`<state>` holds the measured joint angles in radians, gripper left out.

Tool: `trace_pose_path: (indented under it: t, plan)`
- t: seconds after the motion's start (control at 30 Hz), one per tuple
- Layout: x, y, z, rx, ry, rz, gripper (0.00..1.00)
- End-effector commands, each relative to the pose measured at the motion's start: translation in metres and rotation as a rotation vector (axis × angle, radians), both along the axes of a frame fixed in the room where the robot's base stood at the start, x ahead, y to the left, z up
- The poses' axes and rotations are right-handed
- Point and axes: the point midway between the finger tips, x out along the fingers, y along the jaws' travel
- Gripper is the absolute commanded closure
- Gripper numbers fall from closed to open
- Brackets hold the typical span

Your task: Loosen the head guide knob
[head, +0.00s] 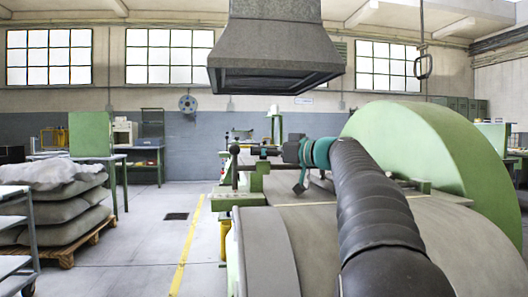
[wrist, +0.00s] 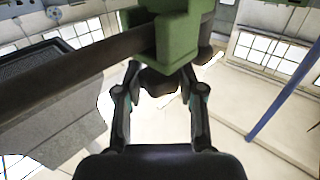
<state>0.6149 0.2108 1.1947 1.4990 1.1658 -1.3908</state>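A dark, rounded knob (wrist: 157,83) shows in the wrist view, below a green block (wrist: 178,38) that holds a long dark bar (wrist: 75,68). My gripper (wrist: 160,76) has its two fingers apart, one on each side of the knob. I cannot tell whether the fingertips touch it. In the head view, my arm reaches forward to the green machine's guide parts (head: 252,164), near a vertical rod with a dark ball top (head: 234,150). The knob and my fingertips cannot be made out clearly in the head view.
A large green rounded cover (head: 425,150) and grey drum surface (head: 315,240) lie around my arm. A grey hood (head: 277,45) hangs above. Stacked sacks (head: 62,205) on a pallet and a trolley (head: 20,235) stand at left. The floor by the yellow line (head: 187,245) is clear.

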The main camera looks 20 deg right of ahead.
Motion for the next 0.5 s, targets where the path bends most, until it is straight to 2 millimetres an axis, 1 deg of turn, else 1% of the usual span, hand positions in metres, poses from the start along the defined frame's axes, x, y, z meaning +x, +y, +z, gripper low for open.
trace_pose_path:
  t: [0.17,0.4,0.5]
  plan:
    - [0.0009,-0.0006,-0.0001,0.001,0.001,0.015,0.96]
    - [0.0012,-0.0012,0.0007,0.001,0.0,0.118,0.96]
    - [0.0006,-0.0009,0.0008,0.002,-0.001,0.135,0.96]
